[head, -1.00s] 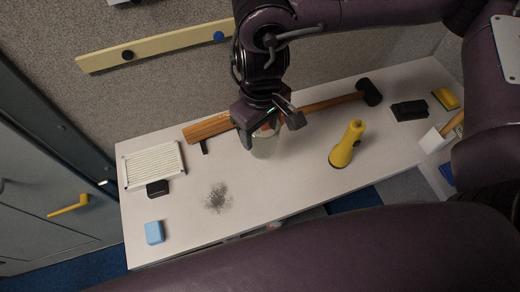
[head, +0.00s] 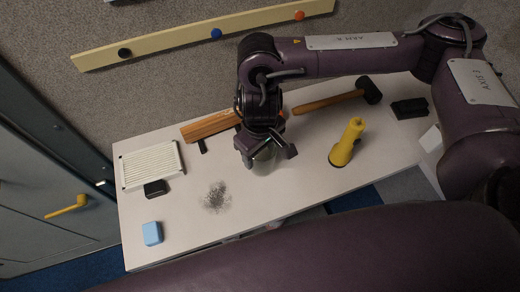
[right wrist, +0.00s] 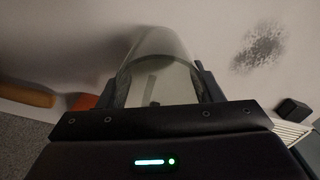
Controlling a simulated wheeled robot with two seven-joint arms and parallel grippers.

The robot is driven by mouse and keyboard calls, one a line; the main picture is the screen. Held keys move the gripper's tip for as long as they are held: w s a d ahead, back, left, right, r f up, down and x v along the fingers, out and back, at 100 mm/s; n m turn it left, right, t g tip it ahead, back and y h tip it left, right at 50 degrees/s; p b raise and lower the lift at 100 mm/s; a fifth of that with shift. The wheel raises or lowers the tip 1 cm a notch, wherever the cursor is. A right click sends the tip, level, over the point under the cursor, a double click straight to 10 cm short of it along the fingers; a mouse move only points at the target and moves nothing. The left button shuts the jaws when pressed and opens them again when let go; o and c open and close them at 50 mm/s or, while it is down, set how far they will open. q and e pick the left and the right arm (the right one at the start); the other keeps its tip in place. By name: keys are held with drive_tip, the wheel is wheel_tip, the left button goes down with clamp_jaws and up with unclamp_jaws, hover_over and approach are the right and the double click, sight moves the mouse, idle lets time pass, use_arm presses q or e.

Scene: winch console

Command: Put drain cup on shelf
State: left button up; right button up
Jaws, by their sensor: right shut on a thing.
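My right gripper (head: 267,150) is over the middle of the white tabletop and is shut on a clear, see-through cup, the drain cup (head: 265,164). In the right wrist view the cup (right wrist: 158,62) stands out between the two dark fingers (right wrist: 163,90), its far end rounded in outline. I cannot tell whether the cup touches the tabletop or hangs just above it. No separate shelf is clear to me; the white top (head: 300,187) is the main surface in view. My left gripper is not in view.
A mallet (head: 330,101) and a wooden brush (head: 210,125) lie behind. A white louvred panel (head: 150,165), a blue block (head: 152,233) and a dark smudge (head: 215,197) are left. A pegged rail (head: 170,45) is on the wall.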

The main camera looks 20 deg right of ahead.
drive_tip(key=shift+f, duration=0.15)
drive_tip(key=o, duration=0.9)
drive_tip(key=shift+o, duration=0.2)
